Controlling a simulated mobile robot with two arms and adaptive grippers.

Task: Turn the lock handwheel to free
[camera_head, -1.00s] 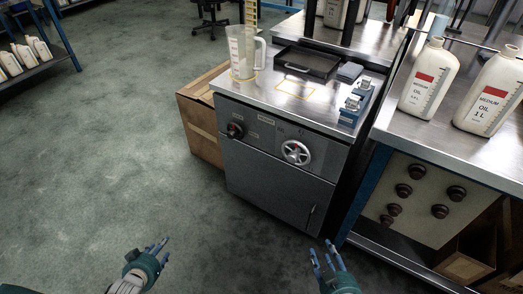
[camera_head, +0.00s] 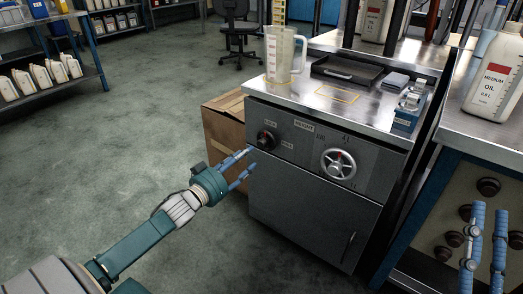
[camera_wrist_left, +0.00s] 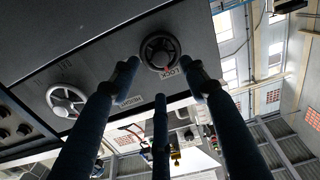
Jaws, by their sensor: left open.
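The lock handwheel (camera_head: 266,139) is a small dark wheel at the left of the grey cabinet's front panel. In the left wrist view it (camera_wrist_left: 160,50) shows as a dark wheel above a "LOCK" label. My left gripper (camera_head: 249,160) is open and empty, just in front of and a little below the wheel. In the wrist view its three fingers are spread, with the wheel beyond and between the upper two tips. Contact with the wheel cannot be made out. My right gripper (camera_head: 489,210) is open and empty at the lower right, in front of the side bench.
A larger silver handwheel (camera_head: 338,164) sits right of the lock wheel. A measuring jug (camera_head: 284,54) and black tray (camera_head: 346,70) stand on the cabinet top. A cardboard box (camera_head: 225,136) stands at the cabinet's left. An oil bottle (camera_head: 494,75) is on the right bench. The left floor is clear.

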